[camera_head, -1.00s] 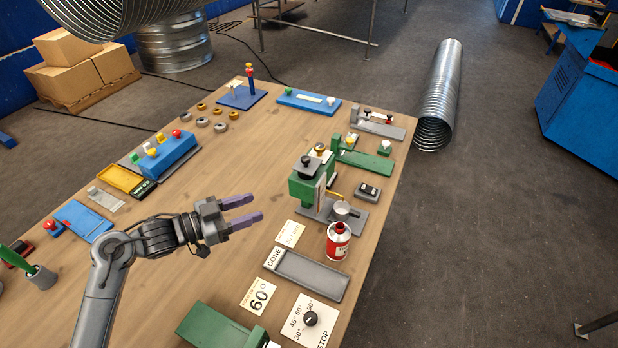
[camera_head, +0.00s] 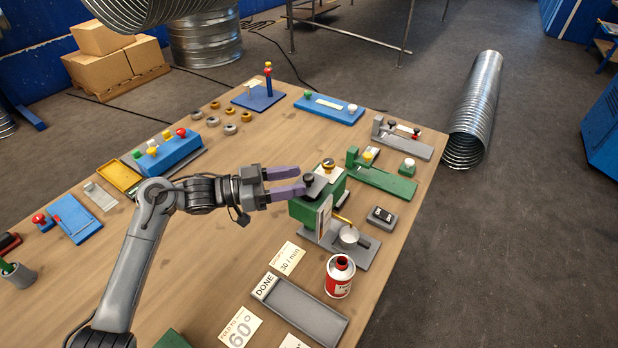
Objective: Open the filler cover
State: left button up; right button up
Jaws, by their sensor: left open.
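The green machine (camera_head: 301,210) stands on a grey base at the right of the table. A grey cover plate with a dark knob (camera_head: 309,181) lies on its top; I take this for the filler cover, and it looks closed. A brass-and-black cap (camera_head: 328,163) sits behind it. My left gripper (camera_head: 302,181) is open, its purple fingers pointing right at the cover's knob. The fingertips are at or around the knob; whether they touch it I cannot tell. My right gripper is not in view.
A red-and-white can (camera_head: 339,276) and a grey DONE tray (camera_head: 308,310) stand in front of the machine. A small cup (camera_head: 349,236) sits under its spout. A green fixture (camera_head: 381,178) is behind right. Bare wood lies left of the machine.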

aim_at(309, 176)
pick_arm(q)
jog(key=shift+x, duration=2.15)
jog(key=shift+c, duration=0.4)
grip_shut()
